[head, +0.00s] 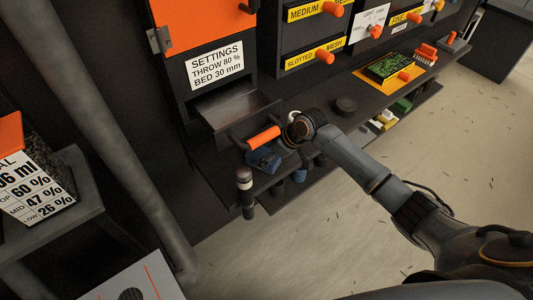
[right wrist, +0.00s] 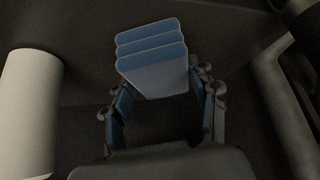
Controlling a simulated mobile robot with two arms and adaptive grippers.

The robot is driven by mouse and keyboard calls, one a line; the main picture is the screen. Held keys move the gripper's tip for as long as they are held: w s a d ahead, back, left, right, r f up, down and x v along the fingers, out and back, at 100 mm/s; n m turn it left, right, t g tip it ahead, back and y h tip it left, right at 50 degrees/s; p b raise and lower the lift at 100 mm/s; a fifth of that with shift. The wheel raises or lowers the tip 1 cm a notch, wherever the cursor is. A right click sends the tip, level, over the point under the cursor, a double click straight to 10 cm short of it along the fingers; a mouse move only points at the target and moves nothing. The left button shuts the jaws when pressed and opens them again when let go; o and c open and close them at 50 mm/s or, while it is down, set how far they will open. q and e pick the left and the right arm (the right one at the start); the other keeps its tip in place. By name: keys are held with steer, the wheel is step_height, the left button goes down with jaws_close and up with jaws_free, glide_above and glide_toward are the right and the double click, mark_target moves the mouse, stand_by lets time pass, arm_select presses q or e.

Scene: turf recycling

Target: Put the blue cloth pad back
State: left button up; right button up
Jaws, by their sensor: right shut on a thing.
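The blue cloth pad (right wrist: 155,72) shows in the right wrist view as a folded, layered blue block with pale edges. My right gripper (right wrist: 158,98) is shut on it, with a finger at each side of its lower part. In the head view the blue pad (head: 263,160) shows small below the orange drawer handle, at the shelf by the machine's front. My right arm reaches there from the lower right, and the fingers are hard to make out. I cannot tell whether the pad touches the shelf. My left gripper is not in view.
A metal tray (head: 232,108) with an orange handle (head: 263,138) juts out close above the pad. A dark cylinder with a light band (head: 245,190) stands at the shelf's left end. Dark cups (head: 299,173) and a black puck (head: 346,104) are nearby. Open floor (head: 330,215) lies in front.

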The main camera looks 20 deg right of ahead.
steer(key=o, duration=1.1)
steer(key=shift+f, duration=0.15)
steer(key=shift+r, duration=0.2)
steer(key=v, duration=1.2)
